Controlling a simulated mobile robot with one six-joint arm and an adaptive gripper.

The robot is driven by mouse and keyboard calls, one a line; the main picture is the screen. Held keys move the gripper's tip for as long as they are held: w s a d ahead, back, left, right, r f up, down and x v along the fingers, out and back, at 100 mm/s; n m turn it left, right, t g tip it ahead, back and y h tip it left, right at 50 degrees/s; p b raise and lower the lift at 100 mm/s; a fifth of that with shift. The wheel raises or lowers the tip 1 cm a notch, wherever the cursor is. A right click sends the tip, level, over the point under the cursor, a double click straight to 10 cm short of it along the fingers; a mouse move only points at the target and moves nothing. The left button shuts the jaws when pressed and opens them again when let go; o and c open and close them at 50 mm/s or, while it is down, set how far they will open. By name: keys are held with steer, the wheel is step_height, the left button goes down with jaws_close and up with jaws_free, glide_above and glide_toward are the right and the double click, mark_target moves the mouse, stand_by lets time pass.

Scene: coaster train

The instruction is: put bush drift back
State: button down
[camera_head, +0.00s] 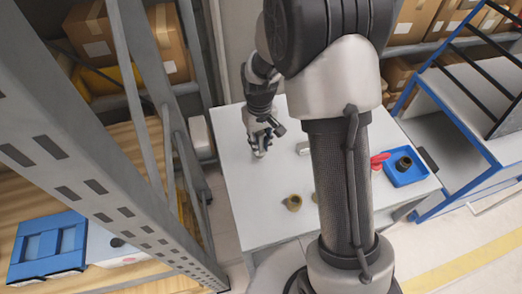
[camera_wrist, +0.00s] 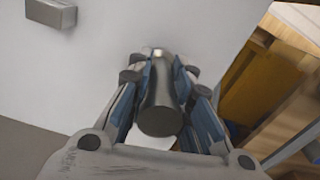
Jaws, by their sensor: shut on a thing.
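My gripper (camera_head: 261,143) is low over the left part of the white table (camera_head: 257,211). In the wrist view my gripper (camera_wrist: 160,92) is shut on a dark grey metal cylinder with a narrower, bright tip, which looks like the bush drift (camera_wrist: 160,112). The drift's thick end faces the camera and its tip points away, towards the table top. In the head view the fingers mostly hide it. I cannot tell whether its tip touches the table.
A brass-coloured bush (camera_head: 293,202) stands near the table's front, with another beside my arm. A grey block (camera_head: 303,148) lies right of my gripper. A blue tray (camera_head: 407,178) holding a dark ring (camera_head: 403,163) and a red object (camera_head: 379,160) are at the right. Shelving (camera_head: 130,80) stands close left.

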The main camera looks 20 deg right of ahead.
mark_target(260, 149)
steer(key=shift+f+b, duration=0.5)
steer(key=shift+f, duration=1.3)
steer(key=shift+f, duration=0.25)
steer(key=c, duration=1.4)
jaws_free()
steer(key=shift+c, duration=0.2)
steer(key=shift+r, duration=0.1)
step_height(260, 149, up, 12)
steer(key=p, duration=0.3)
steer(key=shift+r, duration=0.15)
